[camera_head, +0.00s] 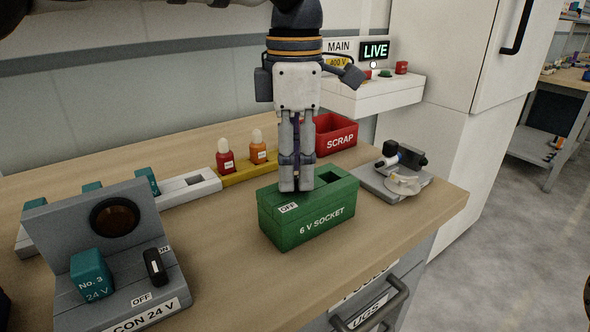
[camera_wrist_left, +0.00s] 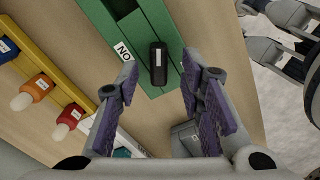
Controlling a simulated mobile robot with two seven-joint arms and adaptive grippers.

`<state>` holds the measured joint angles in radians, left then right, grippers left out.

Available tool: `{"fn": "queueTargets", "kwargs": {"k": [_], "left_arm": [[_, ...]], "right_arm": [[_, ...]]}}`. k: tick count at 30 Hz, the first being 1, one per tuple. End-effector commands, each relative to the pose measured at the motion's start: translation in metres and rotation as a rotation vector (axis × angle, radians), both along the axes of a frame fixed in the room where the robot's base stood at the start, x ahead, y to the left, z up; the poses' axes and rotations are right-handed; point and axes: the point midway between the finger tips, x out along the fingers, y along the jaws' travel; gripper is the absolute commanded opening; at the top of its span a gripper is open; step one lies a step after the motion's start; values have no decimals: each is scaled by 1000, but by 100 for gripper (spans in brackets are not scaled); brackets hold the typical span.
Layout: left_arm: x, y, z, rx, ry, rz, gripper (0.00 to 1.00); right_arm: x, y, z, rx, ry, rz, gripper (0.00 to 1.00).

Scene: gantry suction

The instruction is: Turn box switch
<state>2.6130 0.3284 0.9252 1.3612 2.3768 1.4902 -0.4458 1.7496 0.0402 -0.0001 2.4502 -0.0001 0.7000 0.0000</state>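The green box (camera_head: 310,218), marked 6 V SOCKET, stands on the bench with an OFF label (camera_head: 288,208) on its top. Its black switch knob (camera_wrist_left: 158,63) shows in the left wrist view beside a white label (camera_wrist_left: 123,50); the gripper hides it in the head view. My left gripper (camera_head: 296,188) points straight down over the box top. In the left wrist view its fingers (camera_wrist_left: 158,88) are apart, one on each side of the knob's line, with nothing between the pads. I cannot tell whether they touch the knob. Grey and dark parts at that view's right edge may be my right gripper.
A grey switch box (camera_head: 125,260) with its own knob stands at the left. A yellow rack (camera_head: 250,171) with red and orange pieces and a red scrap bin (camera_head: 335,135) are behind. A grey device (camera_head: 395,178) sits to the right. The bench front is clear.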

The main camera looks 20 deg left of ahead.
Motion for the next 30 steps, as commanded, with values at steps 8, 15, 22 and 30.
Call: {"fn": "queueTargets", "kwargs": {"k": [8,15,22,30], "left_arm": [[0,0,-18,0,-1,1,35],[0,0,-17,1,-2,1,12],[0,0,-17,1,-2,0,0],[-1,0,-15,0,-5,-55,0]], "right_arm": [[0,0,0,0,-1,0,40],[0,0,0,0,-1,0,40],[0,0,0,0,-1,0,40],[5,0,5,0,-18,0,40]]}}
